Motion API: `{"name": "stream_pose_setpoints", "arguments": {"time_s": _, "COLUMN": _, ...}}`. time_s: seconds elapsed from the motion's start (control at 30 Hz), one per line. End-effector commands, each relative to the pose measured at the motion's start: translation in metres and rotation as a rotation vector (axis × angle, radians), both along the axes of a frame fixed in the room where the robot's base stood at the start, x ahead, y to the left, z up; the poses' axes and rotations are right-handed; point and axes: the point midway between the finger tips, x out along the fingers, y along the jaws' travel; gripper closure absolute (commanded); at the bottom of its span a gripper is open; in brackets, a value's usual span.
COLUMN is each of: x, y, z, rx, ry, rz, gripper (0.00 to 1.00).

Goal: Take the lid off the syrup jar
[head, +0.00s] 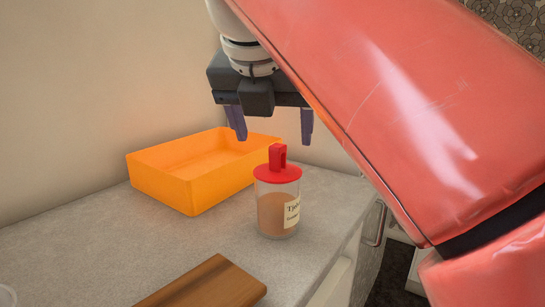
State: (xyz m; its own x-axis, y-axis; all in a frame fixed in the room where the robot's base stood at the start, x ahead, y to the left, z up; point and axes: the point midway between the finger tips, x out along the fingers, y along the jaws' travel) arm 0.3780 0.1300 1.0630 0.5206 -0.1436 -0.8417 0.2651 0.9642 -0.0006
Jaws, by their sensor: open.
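The syrup jar (271,213) is a clear upright jar with brown contents and a pale label, standing on the grey counter. Its red lid (265,174) sits on top, with an upright red handle in the middle. My gripper (274,141) is open and empty, pointing down. Its two purple fingers appear above the lid in the picture, one to each side of the handle, and apart from it. I cannot tell the exact depth between the fingers and the handle.
An orange open tray (161,185) stands behind and left of the jar. A wooden board (208,287) lies at the front.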

Motion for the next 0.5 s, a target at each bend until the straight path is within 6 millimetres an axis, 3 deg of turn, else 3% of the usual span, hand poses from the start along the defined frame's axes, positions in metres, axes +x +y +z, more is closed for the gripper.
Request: {"name": "stream_pose_setpoints", "arguments": {"time_s": 0.5, "x": 0.039, "y": -0.012, "z": -0.047, "rx": -0.001, "ry": 0.003, "rz": -0.003, "gripper": 0.29}}
